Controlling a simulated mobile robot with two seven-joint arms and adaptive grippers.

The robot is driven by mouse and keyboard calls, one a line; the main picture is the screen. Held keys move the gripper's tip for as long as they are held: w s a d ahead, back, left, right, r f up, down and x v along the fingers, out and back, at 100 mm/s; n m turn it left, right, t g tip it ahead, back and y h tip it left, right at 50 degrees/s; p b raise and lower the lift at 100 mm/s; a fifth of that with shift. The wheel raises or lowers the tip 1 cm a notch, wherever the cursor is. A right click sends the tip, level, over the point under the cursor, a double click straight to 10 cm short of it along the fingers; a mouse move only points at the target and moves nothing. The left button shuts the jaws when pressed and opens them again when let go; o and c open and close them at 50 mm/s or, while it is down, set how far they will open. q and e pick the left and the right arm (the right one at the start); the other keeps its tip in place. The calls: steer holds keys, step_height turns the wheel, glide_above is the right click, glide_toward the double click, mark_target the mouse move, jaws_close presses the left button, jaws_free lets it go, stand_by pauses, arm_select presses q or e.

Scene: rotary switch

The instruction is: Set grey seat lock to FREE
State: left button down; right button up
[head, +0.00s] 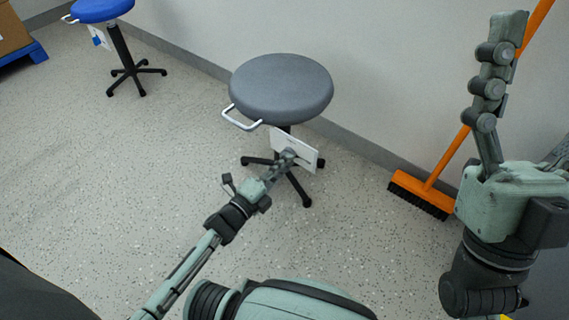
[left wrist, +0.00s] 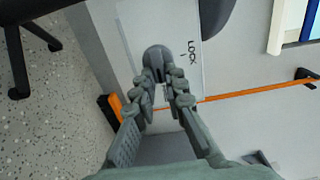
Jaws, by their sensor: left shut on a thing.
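The grey seat (head: 281,88) is a round stool on a black base with a white plate (head: 307,154) below the cushion. My left gripper (head: 288,157) reaches the plate and is shut on the knob, one finger on each side; the fingers also show in the left wrist view (left wrist: 160,86). They hide part of the knob, and I cannot read FREE. My right gripper (head: 512,25) is raised at the right, away from the stool; its opening is unclear.
A blue stool (head: 101,10) stands at the back left, near a cardboard box (head: 12,28) on a blue base. An orange broom (head: 428,188) leans on the wall to the right, behind my right arm. The speckled floor left of the grey stool is clear.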

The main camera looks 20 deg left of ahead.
stand_by(0.4)
arm_select(q)
steer(key=c, duration=1.6)
jaws_free()
steer(key=shift+o, duration=0.2)
steer(key=v, duration=1.2)
